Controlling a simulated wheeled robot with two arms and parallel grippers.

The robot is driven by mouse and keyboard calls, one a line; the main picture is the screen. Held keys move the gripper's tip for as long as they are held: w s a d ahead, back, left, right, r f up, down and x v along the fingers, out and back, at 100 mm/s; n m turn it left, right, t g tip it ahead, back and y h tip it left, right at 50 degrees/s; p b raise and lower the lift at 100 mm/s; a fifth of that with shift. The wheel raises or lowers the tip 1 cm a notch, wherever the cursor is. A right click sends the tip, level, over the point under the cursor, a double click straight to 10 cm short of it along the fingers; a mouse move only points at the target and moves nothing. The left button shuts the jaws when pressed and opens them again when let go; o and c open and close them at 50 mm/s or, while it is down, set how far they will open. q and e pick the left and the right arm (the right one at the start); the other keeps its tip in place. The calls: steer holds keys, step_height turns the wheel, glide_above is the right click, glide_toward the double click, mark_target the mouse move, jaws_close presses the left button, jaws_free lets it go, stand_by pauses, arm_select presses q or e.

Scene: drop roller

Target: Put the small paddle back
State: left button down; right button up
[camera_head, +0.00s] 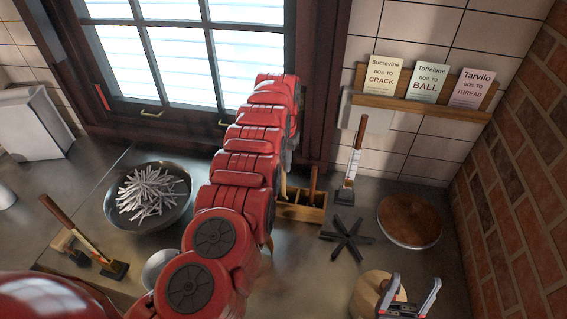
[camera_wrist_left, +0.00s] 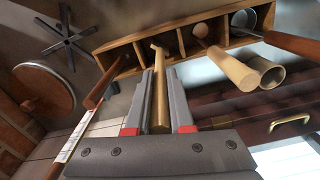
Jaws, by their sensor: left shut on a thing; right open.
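The small paddle (camera_wrist_left: 161,100), a pale wooden stick, is clamped between the fingers of my left gripper (camera_wrist_left: 164,80) in the left wrist view. Its tip lies at the edge of the wooden rack (camera_wrist_left: 127,56), in front of one compartment; I cannot tell whether it is inside. The rack also shows in the head view (camera_head: 302,213), partly behind my red left arm, which hides the left gripper and most of the paddle there. My right gripper (camera_head: 408,284) is open and empty at the bottom right of the head view.
Other rack compartments hold a dark-handled tool (camera_wrist_left: 102,86), a pale wooden tool (camera_wrist_left: 232,68) and a metal-ended one (camera_wrist_left: 273,74). A bowl of white sticks (camera_head: 122,219) is left.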

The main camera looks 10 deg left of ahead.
arm_select(q)
steer(key=shift+r, duration=0.1)
steer(key=c, duration=0.8)
jaws_free()
step_height(320, 180, up, 6)
steer(key=shift+r, duration=0.25)
step_height(320, 180, up, 6)
steer(key=shift+f+p, duration=0.2)
steer(key=shift+p, duration=0.9)
steer(key=shift+f, duration=0.1)
